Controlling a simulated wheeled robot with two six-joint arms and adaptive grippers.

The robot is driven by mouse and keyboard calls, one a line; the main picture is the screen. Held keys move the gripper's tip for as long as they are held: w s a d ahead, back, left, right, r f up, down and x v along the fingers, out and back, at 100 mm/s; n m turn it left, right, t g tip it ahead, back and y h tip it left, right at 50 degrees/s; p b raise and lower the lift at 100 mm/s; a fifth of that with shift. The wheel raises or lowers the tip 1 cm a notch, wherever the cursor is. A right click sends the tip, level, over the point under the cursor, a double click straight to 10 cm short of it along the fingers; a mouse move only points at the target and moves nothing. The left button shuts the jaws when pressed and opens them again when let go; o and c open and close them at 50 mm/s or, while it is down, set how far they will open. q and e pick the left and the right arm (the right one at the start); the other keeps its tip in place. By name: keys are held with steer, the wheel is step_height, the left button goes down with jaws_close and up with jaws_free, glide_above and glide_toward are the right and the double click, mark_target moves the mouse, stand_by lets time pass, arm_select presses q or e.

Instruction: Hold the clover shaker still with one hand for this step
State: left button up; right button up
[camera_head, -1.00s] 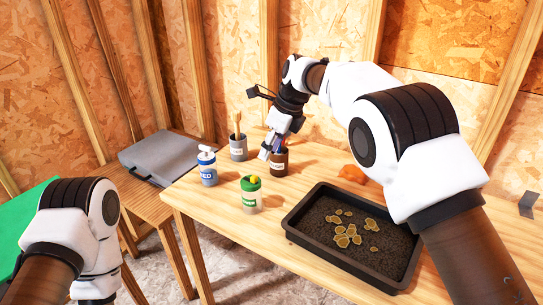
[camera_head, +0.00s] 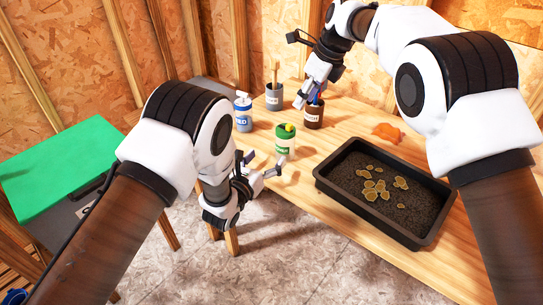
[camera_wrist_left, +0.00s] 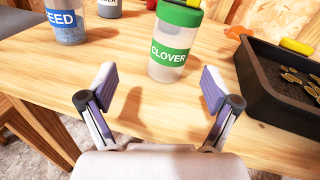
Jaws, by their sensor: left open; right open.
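The clover shaker (camera_head: 285,140) stands upright near the front edge of the table, with a green lid and green label. In the left wrist view the shaker (camera_wrist_left: 173,45) stands ahead of my left gripper, its label reading CLOVER. My left gripper (camera_head: 262,168) is open and empty at the table's front edge, just short of the shaker and not touching it. The left gripper's fingers (camera_wrist_left: 158,92) are spread wide in its wrist view. My right gripper (camera_head: 311,90) is open at the brown cup (camera_head: 314,117) behind the shaker; whether it touches the cup's contents is unclear.
The blue-labelled seed shaker (camera_head: 243,113) and a grey cup (camera_head: 274,96) with a brush stand to the left. A black soil tray (camera_head: 432,238) with yellowish patches lies to the right. An orange item (camera_head: 386,132) lies behind the tray. A green case (camera_head: 60,165) is at far left.

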mark_target(280, 146)
arm_select(q)
steer(key=shift+w+d+r+m+h, duration=0.2)
steer(key=shift+d+r+m+h, duration=0.3)
steer(key=shift+d+m, duration=0.5)
steer(key=x, duration=0.7)
steer(key=shift+w+a, duration=0.15)
steer(key=shift+w, duration=0.1)
steer(key=c, duration=1.3)
steer(key=shift+c, duration=0.2)
